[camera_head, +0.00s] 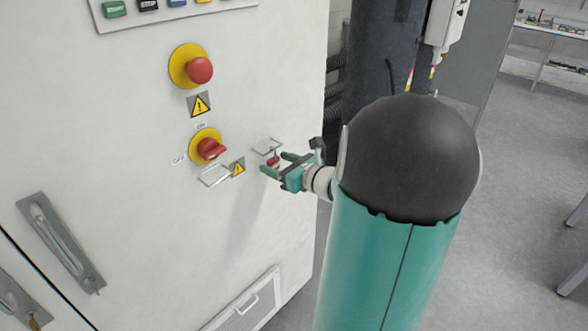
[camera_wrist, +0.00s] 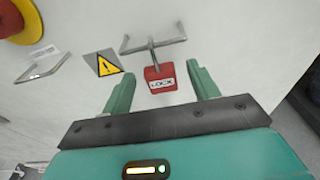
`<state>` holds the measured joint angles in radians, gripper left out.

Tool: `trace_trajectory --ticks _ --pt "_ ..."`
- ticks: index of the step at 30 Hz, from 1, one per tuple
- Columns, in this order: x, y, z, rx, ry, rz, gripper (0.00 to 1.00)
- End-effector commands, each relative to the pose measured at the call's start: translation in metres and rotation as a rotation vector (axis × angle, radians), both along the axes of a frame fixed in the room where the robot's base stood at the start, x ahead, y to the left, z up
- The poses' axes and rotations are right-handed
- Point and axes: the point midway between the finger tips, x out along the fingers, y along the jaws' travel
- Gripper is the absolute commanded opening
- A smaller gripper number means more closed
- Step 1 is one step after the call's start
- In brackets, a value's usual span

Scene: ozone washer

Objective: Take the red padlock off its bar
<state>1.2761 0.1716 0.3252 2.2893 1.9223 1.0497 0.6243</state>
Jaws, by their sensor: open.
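The red padlock (camera_wrist: 161,82) hangs by its shackle from a metal bar (camera_wrist: 135,49) on the white cabinet face, with its "LOCK" label toward the wrist camera. My gripper (camera_wrist: 162,88) is open, with one green finger on each side of the padlock. I see a gap between the padlock and each finger in the wrist view. In the head view the padlock (camera_head: 273,161) shows small between the fingers of my gripper (camera_head: 277,163), just below its bar (camera_head: 266,146). My arm comes in from the right.
Left of the padlock are a red rotary switch on a yellow disc (camera_head: 207,148), a second metal bar (camera_head: 214,176) and a warning label (camera_head: 237,168). A red push button (camera_head: 199,70) is above. The cabinet (camera_head: 130,130) ends at the right, with grey floor beyond.

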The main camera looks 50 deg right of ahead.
Motion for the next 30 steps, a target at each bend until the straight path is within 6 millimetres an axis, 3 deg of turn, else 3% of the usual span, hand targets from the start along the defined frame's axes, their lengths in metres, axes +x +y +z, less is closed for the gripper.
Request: trace_trajectory --ticks 6,15,23,30 --pt "0.021 0.0 -0.003 0.001 0.0 0.0 0.6" --pt "0.024 0.0 -0.004 0.0 0.0 -0.001 0.6" --pt "0.023 0.0 -0.004 0.0 0.0 -0.001 0.11" --pt "0.023 0.0 -0.002 -0.001 0.0 -0.001 0.1"
